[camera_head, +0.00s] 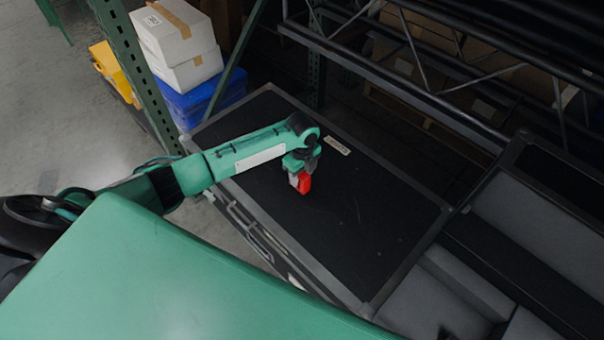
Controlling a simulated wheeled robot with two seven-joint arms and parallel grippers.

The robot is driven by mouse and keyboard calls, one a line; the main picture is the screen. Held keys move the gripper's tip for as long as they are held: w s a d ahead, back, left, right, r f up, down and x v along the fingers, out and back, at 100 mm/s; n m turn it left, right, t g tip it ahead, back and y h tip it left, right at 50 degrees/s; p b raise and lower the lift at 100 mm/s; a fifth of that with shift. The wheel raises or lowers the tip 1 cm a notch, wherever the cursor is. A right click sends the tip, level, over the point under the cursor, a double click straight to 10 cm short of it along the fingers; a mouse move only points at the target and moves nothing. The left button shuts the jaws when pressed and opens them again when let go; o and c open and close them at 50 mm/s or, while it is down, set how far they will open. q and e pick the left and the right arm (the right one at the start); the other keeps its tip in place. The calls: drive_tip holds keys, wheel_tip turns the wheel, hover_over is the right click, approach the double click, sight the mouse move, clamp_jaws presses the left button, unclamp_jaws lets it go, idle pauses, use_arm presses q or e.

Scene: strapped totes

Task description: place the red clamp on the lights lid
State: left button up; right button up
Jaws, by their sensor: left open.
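The black lid (370,230) of a case with a grey metal rim fills the middle of the view. A small pale label (338,145) lies on it near its back; its text is too small to read. My left gripper (299,180) points down over the left part of this lid. The red clamp (305,184) is at its fingertips, on or just above the lid; I cannot tell whether it touches the gripper. The fingers are partly hidden and the gripper is open. My right gripper is not in view.
An open case with grey padded compartments (455,290) stands at the right. A dark metal truss (400,85) crosses the back. A green rack post (137,70), white boxes (178,40) and a blue bin (205,98) stand at the back left. The lid's right part is clear.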

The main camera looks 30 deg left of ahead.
use_arm(q)
wheel_tip(320, 180, up, 12)
idle(0.4)
idle(0.3)
